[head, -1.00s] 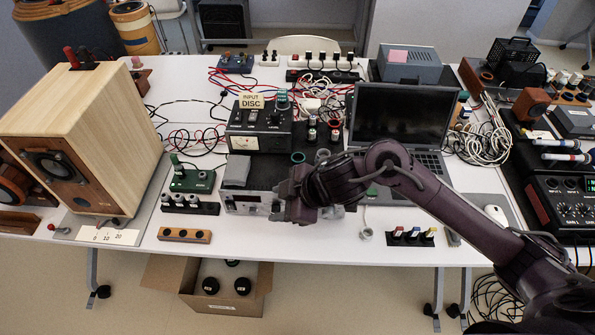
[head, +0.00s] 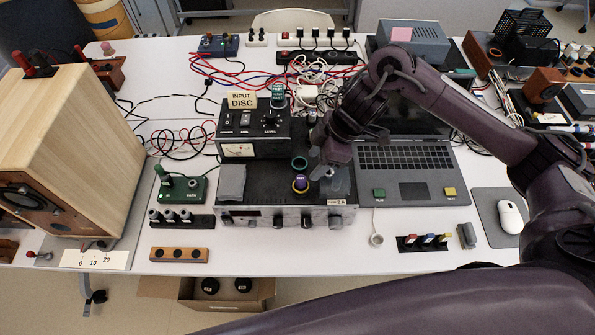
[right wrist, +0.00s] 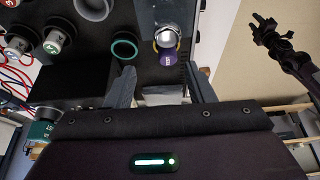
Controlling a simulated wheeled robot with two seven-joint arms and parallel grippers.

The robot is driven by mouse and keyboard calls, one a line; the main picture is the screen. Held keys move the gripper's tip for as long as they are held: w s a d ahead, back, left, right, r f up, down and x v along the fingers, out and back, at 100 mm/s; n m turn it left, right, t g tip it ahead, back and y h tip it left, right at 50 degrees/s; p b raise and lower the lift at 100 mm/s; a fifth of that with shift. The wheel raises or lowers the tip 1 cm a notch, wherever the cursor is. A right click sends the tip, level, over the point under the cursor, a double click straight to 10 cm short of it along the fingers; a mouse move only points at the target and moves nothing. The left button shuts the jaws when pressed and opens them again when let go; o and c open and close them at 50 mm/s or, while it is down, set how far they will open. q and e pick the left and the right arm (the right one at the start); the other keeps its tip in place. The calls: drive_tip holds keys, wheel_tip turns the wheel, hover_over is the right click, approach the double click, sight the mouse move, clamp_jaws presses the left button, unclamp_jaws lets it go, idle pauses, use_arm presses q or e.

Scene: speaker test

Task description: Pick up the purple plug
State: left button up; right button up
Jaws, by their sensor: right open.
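The purple plug (head: 300,184) stands on the black top of the amplifier (head: 262,182), near its front edge, in front of a green ring (head: 299,163). In the right wrist view the purple plug (right wrist: 167,57) shows its label and a pale ring around its far end. My right gripper (head: 317,165) is open, just right of the plug in the head view. In the right wrist view its fingers (right wrist: 163,88) are apart, with the plug just beyond the gap, not gripped. My left gripper (right wrist: 272,30) appears small at the upper right of the right wrist view; its jaws are unclear.
An open laptop (head: 410,172) sits right of the amplifier. A box with an INPUT DISC sign (head: 242,101) stands behind. A wooden speaker (head: 75,130) fills the left side. Cables lie across the back. Colored plugs in a black rack (head: 423,241) sit at the front.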

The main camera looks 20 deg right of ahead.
sight(303, 178)
drive_tip(key=shift+s+a+f+p, duration=0.2)
drive_tip(key=shift+a+f+p, duration=0.1)
drive_tip(key=shift+a+f, duration=0.25)
drive_tip(key=shift+s+a+f+p, duration=0.15)
drive_tip(key=shift+a+f+p, duration=0.15)
drive_tip(key=shift+f, duration=0.35)
drive_tip(key=x, duration=0.3)
drive_tip(key=shift+w+a+f+p, duration=0.15)
drive_tip(key=shift+a+f+p, duration=0.05)
drive_tip(key=shift+f+p, duration=0.15)
use_arm(q)
drive_tip(key=shift+s+r, duration=0.85)
drive_tip(key=shift+s, duration=0.3)
use_arm(e)
drive_tip(key=c, duration=1.1)
drive_tip(key=shift+o, duration=0.2)
